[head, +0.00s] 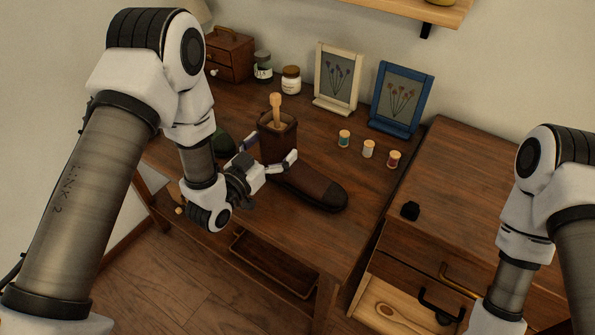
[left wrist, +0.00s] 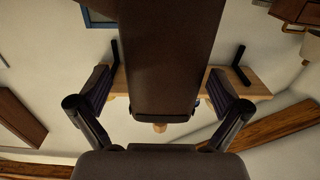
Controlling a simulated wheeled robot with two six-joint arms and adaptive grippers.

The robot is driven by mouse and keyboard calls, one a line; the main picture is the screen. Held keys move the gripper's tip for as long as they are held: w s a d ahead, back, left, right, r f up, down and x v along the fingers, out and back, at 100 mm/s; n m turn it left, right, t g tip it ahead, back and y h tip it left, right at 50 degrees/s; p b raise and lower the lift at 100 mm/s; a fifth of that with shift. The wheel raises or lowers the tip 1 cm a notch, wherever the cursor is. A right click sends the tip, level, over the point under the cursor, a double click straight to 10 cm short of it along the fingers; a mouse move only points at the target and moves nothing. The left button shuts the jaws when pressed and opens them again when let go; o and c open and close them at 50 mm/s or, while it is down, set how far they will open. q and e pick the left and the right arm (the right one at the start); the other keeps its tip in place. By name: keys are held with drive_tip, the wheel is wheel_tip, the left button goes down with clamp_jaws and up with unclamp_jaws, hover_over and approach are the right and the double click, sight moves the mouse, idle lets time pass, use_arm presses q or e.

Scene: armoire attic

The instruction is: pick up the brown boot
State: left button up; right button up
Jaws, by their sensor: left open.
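The brown boot (head: 321,188) stands upright on the wooden desk, its dark toe pointing right. A light wooden handle (head: 277,109) sticks up out of its shaft. My left gripper (head: 270,153) is open at the shaft, with one finger on each side. In the left wrist view the boot's brown shaft (left wrist: 165,60) fills the middle between the spread fingers of the left gripper (left wrist: 160,88), with visible gaps on both sides. My right arm shows at the right edge of the head view, but its gripper is out of the picture.
Behind the boot stand a cream frame (head: 321,101), a blue frame (head: 374,123), jars (head: 291,79) and a small drawer box (head: 231,55). Several thread spools (head: 368,149) stand right of it. A lower cabinet (head: 470,205) with an open drawer (head: 372,305) is at right.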

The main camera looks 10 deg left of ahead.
use_arm(q)
drive_tip(key=shift+x, duration=1.2)
drive_tip(key=c, duration=1.5)
drive_tip(key=shift+c, duration=1.2)
drive_tip(key=shift+r, duration=0.1)
